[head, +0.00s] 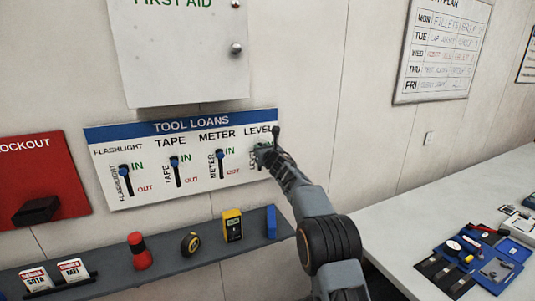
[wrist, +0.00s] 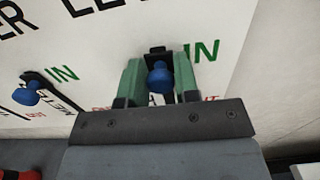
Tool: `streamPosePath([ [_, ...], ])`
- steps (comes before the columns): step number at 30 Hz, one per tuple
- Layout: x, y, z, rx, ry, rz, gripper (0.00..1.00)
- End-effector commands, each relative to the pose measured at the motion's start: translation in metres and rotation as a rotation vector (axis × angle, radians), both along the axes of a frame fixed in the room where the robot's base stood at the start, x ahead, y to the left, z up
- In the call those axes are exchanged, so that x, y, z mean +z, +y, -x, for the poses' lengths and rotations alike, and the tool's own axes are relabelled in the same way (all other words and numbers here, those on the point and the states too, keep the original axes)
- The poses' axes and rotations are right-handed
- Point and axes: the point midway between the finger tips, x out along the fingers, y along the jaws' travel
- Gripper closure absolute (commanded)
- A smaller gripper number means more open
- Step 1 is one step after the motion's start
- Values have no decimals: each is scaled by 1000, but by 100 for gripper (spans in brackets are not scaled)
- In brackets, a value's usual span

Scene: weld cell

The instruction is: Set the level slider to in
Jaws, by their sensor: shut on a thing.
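The tool loans board (head: 190,190) hangs on the wall with several slider columns. The level slider's blue knob (wrist: 160,77) sits between the green fingers of my gripper (wrist: 158,84), which is shut on it. The knob is near the upper end of its black slot, a little below and left of the green IN word (wrist: 201,52). The lower slot and most of the OUT word are hidden behind my gripper. In the head view my gripper (head: 266,153) covers most of the level column, below the LEVEL heading.
The meter slider (head: 220,155), tape slider (head: 174,161) and flashlight slider (head: 124,173) have blue knobs at the top, by IN. A shelf (head: 165,266) below holds a yellow meter (head: 232,225) and other tools. A white table (head: 400,232) stands at right.

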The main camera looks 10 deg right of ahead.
Motion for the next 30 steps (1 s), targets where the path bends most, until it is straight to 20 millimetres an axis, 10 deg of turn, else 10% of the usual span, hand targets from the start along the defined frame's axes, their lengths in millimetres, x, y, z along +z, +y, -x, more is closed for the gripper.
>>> streamPosePath([
  [11,11,-1,0,0,-7,-2,100],
  [12,11,-1,0,0,-7,-2,70],
  [18,9,-1,0,-1,-4,-2,51],
  [30,6,-4,6,-2,-2,-2,48],
])
